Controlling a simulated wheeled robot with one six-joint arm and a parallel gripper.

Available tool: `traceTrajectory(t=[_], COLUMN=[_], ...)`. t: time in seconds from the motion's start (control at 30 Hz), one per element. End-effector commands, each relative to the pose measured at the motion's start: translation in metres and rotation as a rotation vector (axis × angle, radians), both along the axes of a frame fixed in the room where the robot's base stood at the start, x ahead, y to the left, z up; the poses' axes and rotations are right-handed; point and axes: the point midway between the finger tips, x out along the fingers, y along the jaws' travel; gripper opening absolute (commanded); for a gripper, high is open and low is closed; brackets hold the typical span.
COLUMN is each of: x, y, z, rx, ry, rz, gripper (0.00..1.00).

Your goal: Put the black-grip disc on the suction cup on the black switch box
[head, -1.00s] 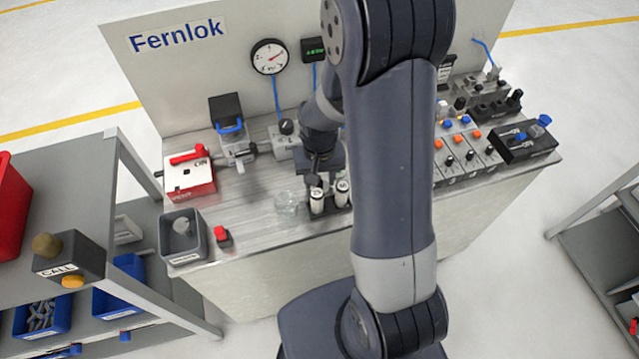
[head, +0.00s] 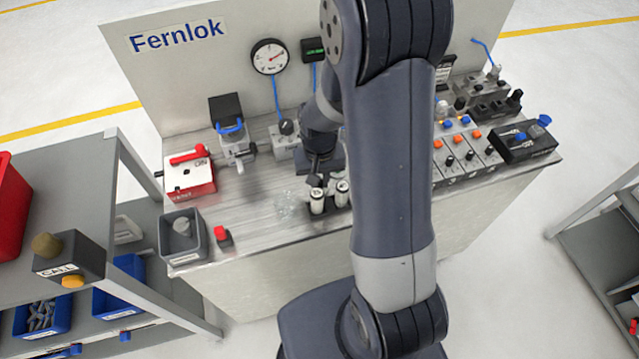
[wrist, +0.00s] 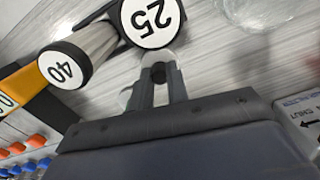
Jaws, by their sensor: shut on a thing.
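My gripper (wrist: 158,75) is shut on a small dark round grip (wrist: 158,73) in the wrist view. What lies under the grip is mostly hidden, with only pale edges showing. In the head view my gripper (head: 316,181) is low over the bench, beside two white-topped cylinders.
The cylinder marked 25 (wrist: 151,20) is close to my fingertips, with the one marked 40 (wrist: 64,66) beside it. A clear round thing (head: 287,205) lies left of them. A grey bin (head: 184,251) and a red-knobbed block (head: 223,240) are further left. Valve blocks fill the right.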

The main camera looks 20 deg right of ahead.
Motion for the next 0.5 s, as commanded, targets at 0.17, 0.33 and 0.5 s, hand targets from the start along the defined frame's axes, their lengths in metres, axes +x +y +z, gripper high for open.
traceTrajectory(t=[0.17,0.33,0.5], x=[0.001,0.001,0.001], y=[0.000,0.000,0.000], z=[0.004,0.023,0.053], rx=[0.000,0.000,0.000], ry=[-0.002,-0.006,-0.007], rz=[0.000,0.000,0.000], gripper=[0.00,0.00,0.00])
